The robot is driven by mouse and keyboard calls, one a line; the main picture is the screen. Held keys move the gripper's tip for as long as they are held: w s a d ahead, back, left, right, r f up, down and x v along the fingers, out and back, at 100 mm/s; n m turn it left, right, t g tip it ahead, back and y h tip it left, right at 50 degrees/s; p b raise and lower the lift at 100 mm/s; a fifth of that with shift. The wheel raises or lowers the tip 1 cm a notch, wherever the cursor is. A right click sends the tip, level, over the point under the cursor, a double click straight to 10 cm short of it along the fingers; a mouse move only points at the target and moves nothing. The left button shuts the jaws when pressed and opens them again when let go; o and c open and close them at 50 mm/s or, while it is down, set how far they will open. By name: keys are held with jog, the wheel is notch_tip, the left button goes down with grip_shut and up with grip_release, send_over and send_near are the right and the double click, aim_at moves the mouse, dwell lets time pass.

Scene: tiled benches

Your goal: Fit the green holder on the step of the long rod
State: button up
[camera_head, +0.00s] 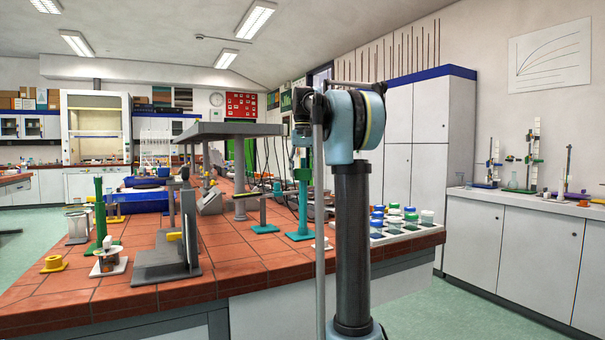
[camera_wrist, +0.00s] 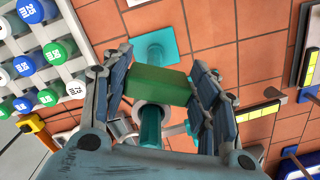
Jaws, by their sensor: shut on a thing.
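The green holder (camera_wrist: 158,85) is a plain green block between the two fingers of my gripper (camera_wrist: 160,88) in the wrist view. My gripper is shut on it, with a finger pad against each side. A teal rod (camera_wrist: 151,128) shows just below the holder in the picture, and a teal base (camera_wrist: 156,46) shows beyond it on the tiles. In the head view, the upright teal rod (camera_head: 303,210) stands on the bench under my gripper (camera_head: 301,133). I cannot tell whether the holder is around the rod or beside it; the contact is hidden.
A white rack of blue-, green- and white-capped bottles (camera_wrist: 65,62) stands close by, also in the head view (camera_head: 402,222). A shorter teal stand (camera_head: 264,212) is left of the rod. A grey upright fixture (camera_head: 190,232) and a green stand (camera_head: 101,215) are farther left.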

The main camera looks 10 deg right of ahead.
dwell(0.3)
jog(key=o, duration=1.3)
jog(key=shift+r, duration=0.1)
jog(key=r, duration=1.1)
jog(key=shift+w+d+r, duration=0.1)
jog(key=shift+w+r, duration=0.2)
jog(key=shift+w, duration=0.1)
jog(key=shift+s, duration=0.1)
